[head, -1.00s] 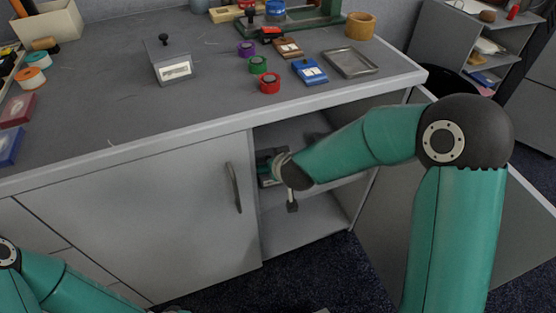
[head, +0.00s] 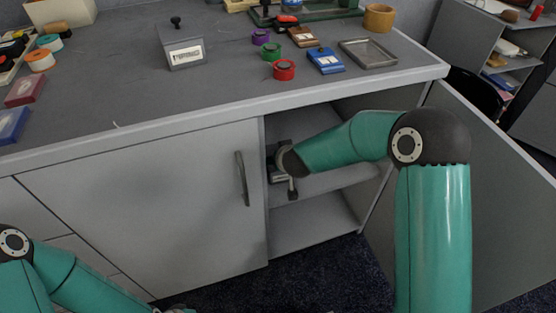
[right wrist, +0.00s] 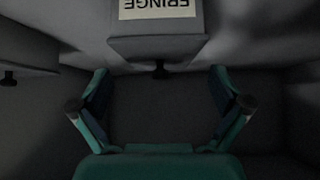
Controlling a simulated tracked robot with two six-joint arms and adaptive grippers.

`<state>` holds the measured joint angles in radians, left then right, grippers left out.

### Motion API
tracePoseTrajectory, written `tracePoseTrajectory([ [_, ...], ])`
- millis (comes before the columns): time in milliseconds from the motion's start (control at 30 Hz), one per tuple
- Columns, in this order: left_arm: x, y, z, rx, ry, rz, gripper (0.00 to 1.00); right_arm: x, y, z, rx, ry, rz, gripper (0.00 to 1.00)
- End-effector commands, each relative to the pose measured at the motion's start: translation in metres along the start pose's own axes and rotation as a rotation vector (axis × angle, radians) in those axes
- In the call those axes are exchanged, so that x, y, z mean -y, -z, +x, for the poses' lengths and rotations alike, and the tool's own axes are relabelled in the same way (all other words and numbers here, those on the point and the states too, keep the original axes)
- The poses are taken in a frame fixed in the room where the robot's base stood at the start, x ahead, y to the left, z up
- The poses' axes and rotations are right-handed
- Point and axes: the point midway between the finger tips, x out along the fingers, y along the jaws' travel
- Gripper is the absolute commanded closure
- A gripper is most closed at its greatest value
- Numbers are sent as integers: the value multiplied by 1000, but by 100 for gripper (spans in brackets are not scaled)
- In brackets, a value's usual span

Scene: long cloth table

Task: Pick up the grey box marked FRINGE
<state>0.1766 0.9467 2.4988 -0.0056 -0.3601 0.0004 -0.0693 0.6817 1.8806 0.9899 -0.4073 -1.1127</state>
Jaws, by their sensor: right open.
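The grey box marked FRINGE (right wrist: 157,35) is at the top of the right wrist view, its pale label upside down and its dark knob (right wrist: 159,70) pointing toward my gripper. My right gripper (right wrist: 161,84) is open, its fingers spread to either side just short of the box, with the knob between them in the picture. Nothing is between the fingertips. In the head view my right arm reaches into the open cabinet (head: 310,222), and the FRINGE box is hidden there. My left arm shows at lower left; its gripper is out of frame.
Another grey box with a knob and a label too small to read (head: 184,50) stands on the table top. Part of another knobbed thing (right wrist: 12,72) is at the left in the wrist view. The open cabinet door (head: 478,190) stands right of my right arm.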

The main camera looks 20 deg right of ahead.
Motion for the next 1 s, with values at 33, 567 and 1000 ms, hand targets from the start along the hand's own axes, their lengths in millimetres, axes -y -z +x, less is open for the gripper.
tracePoseTrajectory([
  [33,2,0,7,0,0,0,60,0,-3,14,1,0,2,0],
  [567,8,0,22,0,0,0,60,-1,0,77,0,-1,0,0],
  [1000,8,0,22,0,0,0,60,-1,0,77,0,-1,1,22],
])
